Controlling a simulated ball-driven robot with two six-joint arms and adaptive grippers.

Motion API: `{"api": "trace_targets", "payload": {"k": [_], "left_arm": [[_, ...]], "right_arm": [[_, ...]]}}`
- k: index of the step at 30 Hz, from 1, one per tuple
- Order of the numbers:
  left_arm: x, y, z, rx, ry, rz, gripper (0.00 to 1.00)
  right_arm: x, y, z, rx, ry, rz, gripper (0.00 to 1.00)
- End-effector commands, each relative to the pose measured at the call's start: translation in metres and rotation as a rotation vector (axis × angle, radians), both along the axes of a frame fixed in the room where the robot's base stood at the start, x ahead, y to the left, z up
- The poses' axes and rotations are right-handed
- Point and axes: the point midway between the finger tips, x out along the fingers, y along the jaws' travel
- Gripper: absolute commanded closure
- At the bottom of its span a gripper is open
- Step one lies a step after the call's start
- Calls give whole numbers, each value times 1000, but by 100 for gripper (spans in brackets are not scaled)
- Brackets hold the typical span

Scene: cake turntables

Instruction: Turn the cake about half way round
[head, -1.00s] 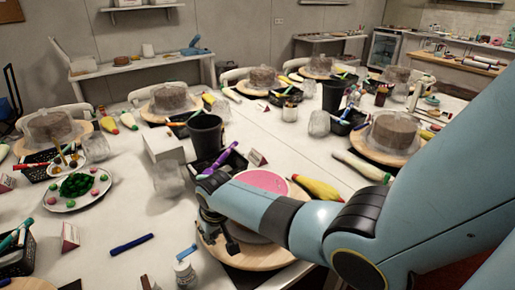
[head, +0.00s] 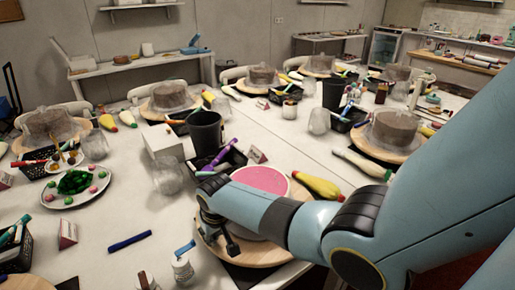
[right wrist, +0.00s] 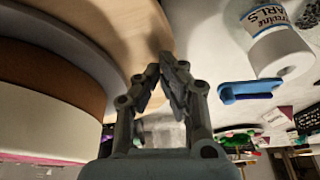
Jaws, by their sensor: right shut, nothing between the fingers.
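The cake (head: 262,180) has a round pink top and stands on a wooden turntable (head: 262,255) at the near middle of the table, partly hidden by my right arm. In the right wrist view, the side of the cake (right wrist: 45,120) fills the left, with the pale wooden board of the turntable (right wrist: 125,25) beside it. My right gripper (head: 228,248) is at the left near side of the cake, low over the board. Its fingertips (right wrist: 165,68) are shut and empty, close to the board's rim. I cannot tell whether they touch it. My left gripper is not in view.
A dark blue pen (head: 130,242) lies on the clear table to the left.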

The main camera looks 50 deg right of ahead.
Motion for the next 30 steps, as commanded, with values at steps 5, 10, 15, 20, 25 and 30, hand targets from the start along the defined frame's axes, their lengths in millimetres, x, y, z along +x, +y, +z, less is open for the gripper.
{"api": "trace_targets", "payload": {"k": [5, 10, 15, 20, 25, 30], "left_arm": [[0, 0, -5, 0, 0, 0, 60], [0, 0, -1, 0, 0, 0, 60], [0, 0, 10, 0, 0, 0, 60], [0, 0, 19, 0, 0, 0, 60], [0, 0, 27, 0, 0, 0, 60], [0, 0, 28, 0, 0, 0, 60]], "right_arm": [[0, 0, -7, 0, 0, 0, 100], [-3, 0, -5, 0, 1, 0, 100], [-14, -1, -4, 0, 3, 0, 100], [-25, -2, -3, 0, 2, 0, 100], [-36, -3, -4, -1, 1, 0, 100], [-38, -4, -6, 0, 1, 0, 100]]}}
